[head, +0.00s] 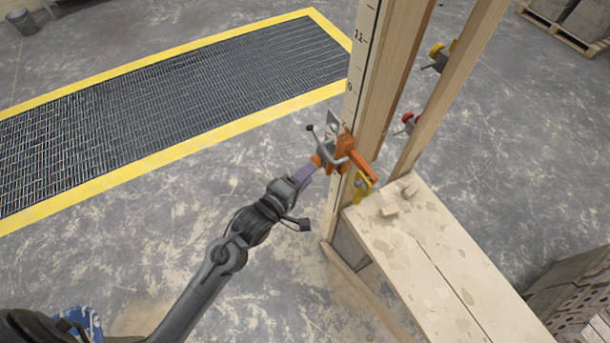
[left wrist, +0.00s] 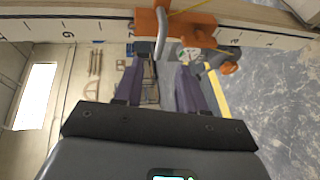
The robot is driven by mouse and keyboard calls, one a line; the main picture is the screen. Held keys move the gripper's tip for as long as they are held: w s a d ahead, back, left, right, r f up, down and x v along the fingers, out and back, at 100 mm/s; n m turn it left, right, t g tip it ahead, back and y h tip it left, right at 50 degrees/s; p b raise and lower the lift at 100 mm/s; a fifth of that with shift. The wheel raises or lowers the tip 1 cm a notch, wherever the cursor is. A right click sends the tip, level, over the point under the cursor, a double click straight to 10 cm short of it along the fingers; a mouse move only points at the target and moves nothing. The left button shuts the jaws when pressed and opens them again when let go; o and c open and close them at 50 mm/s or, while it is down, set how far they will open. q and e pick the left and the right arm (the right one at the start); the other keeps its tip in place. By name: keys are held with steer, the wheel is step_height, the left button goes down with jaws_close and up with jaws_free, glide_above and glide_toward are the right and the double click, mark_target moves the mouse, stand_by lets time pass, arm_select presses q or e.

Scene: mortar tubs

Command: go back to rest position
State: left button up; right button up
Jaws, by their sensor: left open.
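My left gripper (head: 306,174) is open, at the end of my arm reaching up from the lower left. It is close to an orange clamp-like fitting (head: 352,152) with a grey metal bar, on a wooden post marked with a number scale (head: 358,60). In the left wrist view, the two purple fingers (left wrist: 160,82) stand apart. The orange fitting (left wrist: 190,24) lies ahead of them, and its curved grey bar (left wrist: 162,35) shows between the fingertips. I cannot tell whether they touch it. My right gripper is not in view.
A plank platform (head: 440,265) with mortar-coloured scraps stands at the post's foot. A second post (head: 450,85) carries yellow and red clamps. Bricks (head: 575,300) stand at the lower right. A yellow-edged floor grating (head: 170,100) lies at the left. Floor nearby is open.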

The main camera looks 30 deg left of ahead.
arm_select(q)
steer(key=shift+f, duration=0.1)
steer(key=s+a+f+m+g+y, duration=0.1)
steer(key=s+f+m+g, duration=0.25)
steer(key=s+m, duration=0.35)
steer(key=s+f+m+g+y, duration=0.15)
steer(key=s+m+g, duration=0.3)
steer(key=s, duration=0.45)
steer(key=s+a+f+m+g, duration=0.1)
steer(key=s+f+m+g, duration=0.25)
steer(key=s+m, duration=0.35)
step_height(320, 180, up, 19)
steer(key=n+p, duration=0.1)
steer(key=p, duration=1.7)
steer(key=shift+s, duration=0.4)
steer(key=shift+r+g, duration=0.1)
steer(key=shift+g, duration=0.15)
